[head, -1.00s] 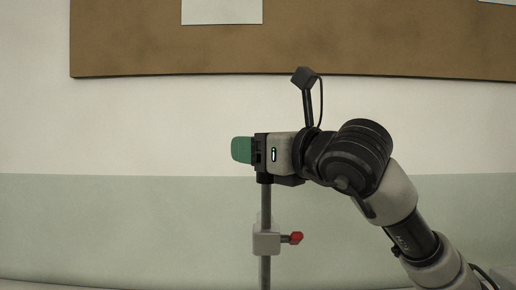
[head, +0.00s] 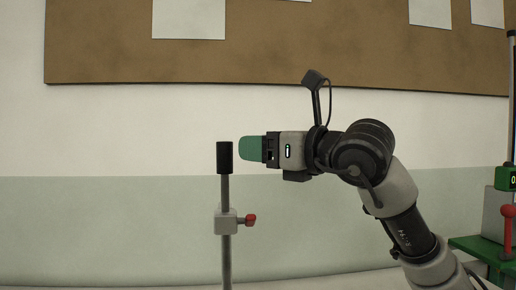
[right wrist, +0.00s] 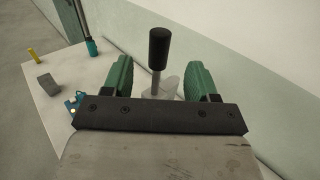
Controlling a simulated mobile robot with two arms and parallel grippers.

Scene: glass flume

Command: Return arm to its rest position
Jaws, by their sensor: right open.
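My right gripper (head: 246,148) comes in from the right in the head view, its green fingers pointing left. It is open and empty. In the right wrist view its two green fingers (right wrist: 159,76) stand wide apart. An upright grey rod with a black cap (head: 224,157) stands just left of the fingertips in the head view, apart from them. The same black cap (right wrist: 159,46) shows beyond the gap between the fingers in the right wrist view. A grey clamp (head: 226,223) with a red knob (head: 251,219) sits on the rod. My left gripper is not in view.
A green bench (head: 478,246) with a red-topped lever (head: 508,212) and a green display box (head: 505,178) stands at the right edge. In the right wrist view, a pale table (right wrist: 66,109) holds a grey block (right wrist: 46,84) and a yellow peg (right wrist: 34,55).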

